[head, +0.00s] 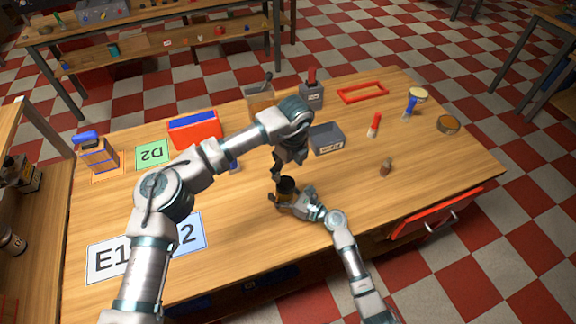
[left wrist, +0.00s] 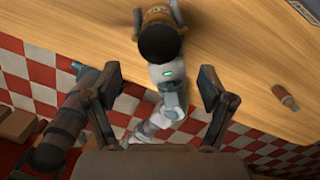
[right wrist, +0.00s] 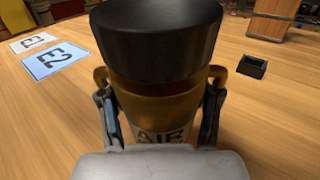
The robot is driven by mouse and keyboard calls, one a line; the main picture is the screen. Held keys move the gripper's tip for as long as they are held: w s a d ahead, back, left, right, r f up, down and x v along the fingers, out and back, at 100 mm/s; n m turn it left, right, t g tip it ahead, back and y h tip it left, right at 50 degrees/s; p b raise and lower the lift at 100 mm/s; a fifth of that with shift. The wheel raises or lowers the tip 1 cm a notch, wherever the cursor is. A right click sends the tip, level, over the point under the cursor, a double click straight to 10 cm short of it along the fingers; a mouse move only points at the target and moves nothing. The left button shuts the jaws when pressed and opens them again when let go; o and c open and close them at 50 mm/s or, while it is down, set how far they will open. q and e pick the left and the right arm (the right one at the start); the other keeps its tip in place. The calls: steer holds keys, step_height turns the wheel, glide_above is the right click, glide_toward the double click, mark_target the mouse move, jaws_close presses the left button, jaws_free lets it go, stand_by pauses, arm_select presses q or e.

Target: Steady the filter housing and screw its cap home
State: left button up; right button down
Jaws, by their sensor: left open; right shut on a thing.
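The filter housing (right wrist: 155,108) is an amber-brown body with a label and side lugs, upright on the table in the right wrist view. My right gripper (head: 290,197) is shut on it from the front. The black cap (right wrist: 155,40) sits on top of the housing; how tightly it is seated I cannot tell. The cap also shows in the head view (head: 286,185) and in the left wrist view (left wrist: 160,42). My left gripper (left wrist: 157,100) is open and empty. In the head view it hangs just above the cap, apart from it.
A grey bin (head: 327,139) stands behind the housing. Cards E1 (head: 108,260) and D2 (head: 152,154) lie at left, with a red-blue box (head: 194,130) behind. Bare table lies right of the housing.

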mark_target(286, 183)
arm_select(q)
steer(key=f, duration=0.7)
steer(key=shift+w+a+f, duration=0.15)
steer(key=shift+a+f, duration=0.1)
steer(key=shift+a, duration=0.05)
